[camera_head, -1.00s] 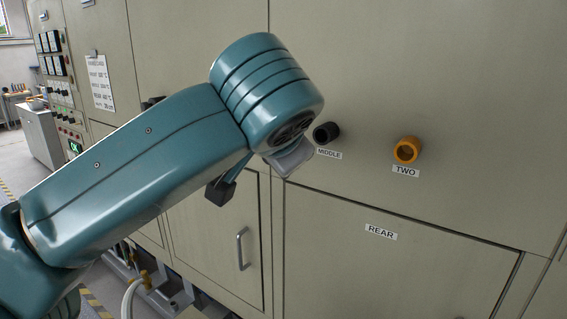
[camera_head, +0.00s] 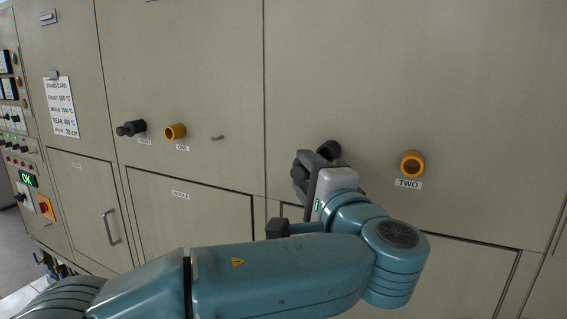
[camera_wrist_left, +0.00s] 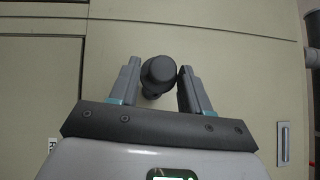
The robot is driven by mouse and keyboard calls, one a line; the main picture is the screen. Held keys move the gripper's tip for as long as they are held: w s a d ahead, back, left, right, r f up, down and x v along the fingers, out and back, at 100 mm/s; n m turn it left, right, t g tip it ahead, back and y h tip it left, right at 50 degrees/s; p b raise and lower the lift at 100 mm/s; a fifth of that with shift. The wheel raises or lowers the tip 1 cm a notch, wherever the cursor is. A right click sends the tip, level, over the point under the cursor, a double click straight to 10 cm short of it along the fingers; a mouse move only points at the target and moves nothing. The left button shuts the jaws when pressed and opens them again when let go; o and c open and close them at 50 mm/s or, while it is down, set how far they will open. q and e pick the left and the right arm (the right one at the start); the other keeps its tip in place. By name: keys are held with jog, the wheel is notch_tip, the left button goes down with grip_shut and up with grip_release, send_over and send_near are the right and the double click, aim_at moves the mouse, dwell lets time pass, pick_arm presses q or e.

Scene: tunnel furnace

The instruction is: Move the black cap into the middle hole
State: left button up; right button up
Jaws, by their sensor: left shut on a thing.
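My left gripper (camera_head: 308,168) is up against the furnace front, beside the dark round middle hole fitting (camera_head: 328,150). The arm covers that fitting's label. In the left wrist view the black cap (camera_wrist_left: 159,72) shows between the two fingers of the left gripper (camera_wrist_left: 160,78), which are shut on it. A smaller dark part (camera_wrist_left: 152,95) shows just below it, nearer the palm. In the head view the fingers mostly hide the cap. I cannot tell how far it sits in the hole. My right gripper is not in view.
Another black fitting (camera_head: 131,128) and orange port ONE (camera_head: 175,131) are to the left. Orange port TWO (camera_head: 412,163) is to the right of my gripper. A door handle (camera_head: 111,227) sticks out at lower left. The panel above is clear.

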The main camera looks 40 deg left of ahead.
pick_arm(q)
jog(key=shift+d, duration=0.25)
jog(key=shift+m+y, duration=0.3)
jog(key=shift+m, duration=0.1)
jog(key=shift+w+a+f+p, duration=0.1)
jog(key=shift+w+a+p, duration=0.15)
jog(key=shift+w, duration=0.85)
jog(key=shift+w+a+p, duration=0.1)
jog(key=shift+w+p, duration=0.1)
jog(key=shift+w, duration=0.9)
